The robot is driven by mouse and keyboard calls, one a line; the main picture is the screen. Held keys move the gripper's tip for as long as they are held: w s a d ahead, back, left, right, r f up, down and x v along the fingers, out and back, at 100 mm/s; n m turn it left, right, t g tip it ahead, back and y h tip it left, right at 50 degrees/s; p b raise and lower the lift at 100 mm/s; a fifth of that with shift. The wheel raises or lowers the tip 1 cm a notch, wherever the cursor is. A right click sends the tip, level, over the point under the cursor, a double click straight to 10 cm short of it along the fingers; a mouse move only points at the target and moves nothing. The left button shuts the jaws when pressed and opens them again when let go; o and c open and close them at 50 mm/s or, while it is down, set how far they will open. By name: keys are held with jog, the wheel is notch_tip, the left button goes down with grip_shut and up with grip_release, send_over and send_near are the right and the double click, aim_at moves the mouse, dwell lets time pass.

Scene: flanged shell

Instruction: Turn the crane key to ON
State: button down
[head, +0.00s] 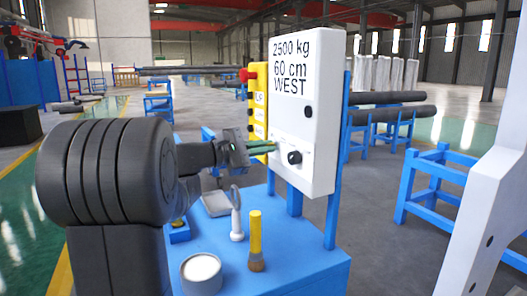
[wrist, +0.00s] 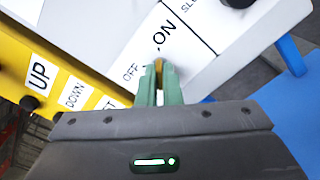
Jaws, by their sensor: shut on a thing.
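The white control box (head: 318,130), marked "2500 kg 60 cm WEST", stands upright on blue posts in the head view. Its lower face carries a label plate (wrist: 190,52) with OFF and ON in the wrist view. The brass-coloured crane key (wrist: 160,66) sits between the two words. My gripper's green fingers (wrist: 158,84) are shut on the key, hiding much of it, so its exact angle is hard to tell. In the head view my gripper (head: 264,148) reaches the box's lower left from the left.
A yellow button panel (head: 257,110) with a red button is just left of the box. A black knob (head: 294,157) is right of my gripper. Below, the blue table (head: 300,265) holds a yellow-handled brush (head: 256,240), a white-handled tool (head: 237,222) and a round pot (head: 201,272).

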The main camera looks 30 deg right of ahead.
jog(key=c, duration=1.6)
grip_release()
jog(key=shift+a, duration=0.1)
jog(key=w+a+p, duration=0.1)
jog(key=a, duration=1.2)
jog(key=shift+w+a, duration=0.3)
jog(key=s+d, duration=0.1)
jog(key=d, duration=1.2)
jog(key=shift+s+d+b, duration=0.3)
jog(key=shift+d+b, duration=0.1)
jog(key=shift+b, duration=0.05)
